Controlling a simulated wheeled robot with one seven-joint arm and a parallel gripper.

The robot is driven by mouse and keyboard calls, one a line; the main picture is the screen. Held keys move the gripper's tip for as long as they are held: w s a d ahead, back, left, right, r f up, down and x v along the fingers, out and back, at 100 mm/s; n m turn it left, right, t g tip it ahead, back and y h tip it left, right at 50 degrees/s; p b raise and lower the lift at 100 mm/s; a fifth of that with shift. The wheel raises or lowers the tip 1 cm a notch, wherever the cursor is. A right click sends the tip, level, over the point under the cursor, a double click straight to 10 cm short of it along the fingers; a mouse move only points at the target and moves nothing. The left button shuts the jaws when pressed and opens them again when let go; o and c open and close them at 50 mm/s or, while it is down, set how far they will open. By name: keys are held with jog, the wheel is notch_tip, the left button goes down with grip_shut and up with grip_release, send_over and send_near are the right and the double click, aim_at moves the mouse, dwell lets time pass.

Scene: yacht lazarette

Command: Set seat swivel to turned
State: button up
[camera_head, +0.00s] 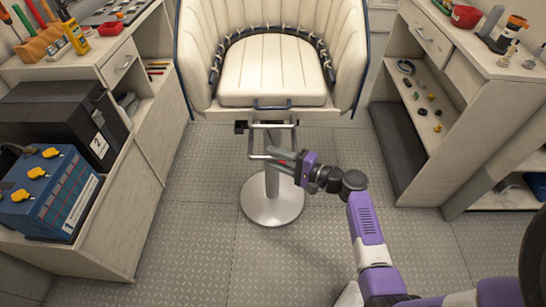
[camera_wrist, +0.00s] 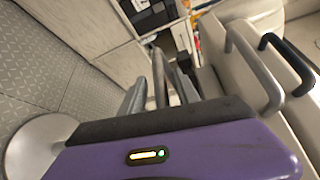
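The cream padded seat (camera_head: 272,72) faces me on a central post with a round metal base (camera_head: 272,203). A dark blue bar (camera_head: 272,106) is on the seat's front edge, and a grey metal bar frame (camera_head: 257,140) hangs below it. My gripper (camera_head: 274,160) is under the seat front, beside the post and lower grey bar.
A left cabinet (camera_head: 150,165) holds a black case (camera_head: 55,118) and a blue box (camera_head: 45,195); tools lie on top. A right cabinet (camera_head: 415,125) has an open shelf with small parts. The patterned grey floor (camera_head: 200,200) is clear around the seat base.

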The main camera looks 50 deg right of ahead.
jog(key=shift+w, duration=0.4)
jog(key=shift+a, duration=0.1)
grip_shut()
dwell(1.1)
